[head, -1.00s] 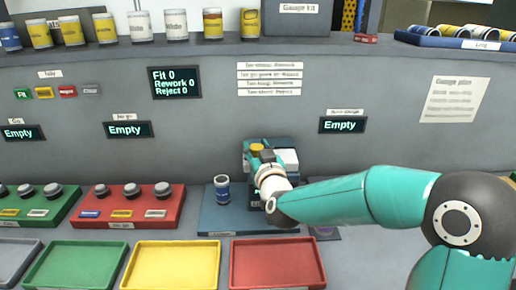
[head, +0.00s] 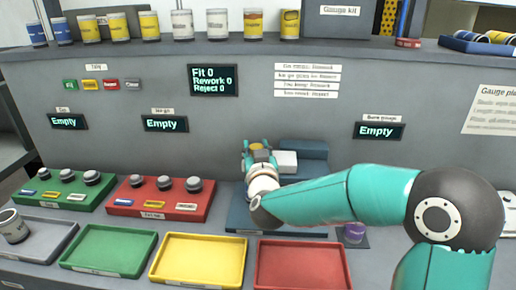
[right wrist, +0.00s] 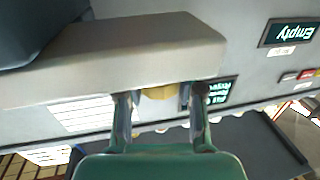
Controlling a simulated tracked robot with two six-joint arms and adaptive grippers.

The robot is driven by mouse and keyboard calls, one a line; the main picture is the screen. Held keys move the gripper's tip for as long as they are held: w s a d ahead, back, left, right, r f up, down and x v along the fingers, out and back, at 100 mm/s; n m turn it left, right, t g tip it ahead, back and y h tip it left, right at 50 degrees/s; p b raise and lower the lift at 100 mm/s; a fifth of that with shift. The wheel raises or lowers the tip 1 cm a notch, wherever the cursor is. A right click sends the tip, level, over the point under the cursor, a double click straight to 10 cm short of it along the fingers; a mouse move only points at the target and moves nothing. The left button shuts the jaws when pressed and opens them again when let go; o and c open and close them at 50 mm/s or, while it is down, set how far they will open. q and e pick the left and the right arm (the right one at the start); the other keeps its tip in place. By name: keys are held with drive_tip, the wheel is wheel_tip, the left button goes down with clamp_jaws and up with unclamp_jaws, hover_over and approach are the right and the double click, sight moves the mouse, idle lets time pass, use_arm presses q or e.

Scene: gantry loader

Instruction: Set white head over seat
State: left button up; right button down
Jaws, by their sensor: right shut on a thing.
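The white head (head: 286,161) is a pale block on the blue loader, just right of my right gripper (head: 257,150) in the head view. In the right wrist view a long pale bar, which looks like the white head (right wrist: 120,60), crosses in front of my right gripper's fingers (right wrist: 160,105). The seat cannot be made out; my right gripper and arm cover that part of the blue base (head: 235,217). My left gripper is not in view.
Red (head: 303,284), yellow (head: 197,281) and green (head: 107,268) empty trays line the front. A grey tray (head: 40,257) holds a can (head: 13,227). Red (head: 158,211) and green (head: 65,203) racks hold dark-topped pieces. A purple piece (head: 354,232) stands right of the base.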

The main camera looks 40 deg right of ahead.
drive_tip(key=shift+w+a+r, duration=0.1)
drive_tip(key=shift+r, duration=0.05)
drive_tip(key=c, duration=1)
unclamp_jaws()
drive_tip(key=o, duration=0.3)
drive_tip(key=shift+w+a, duration=0.1)
drive_tip(key=shift+w, duration=0.05)
drive_tip(key=v, duration=1.2)
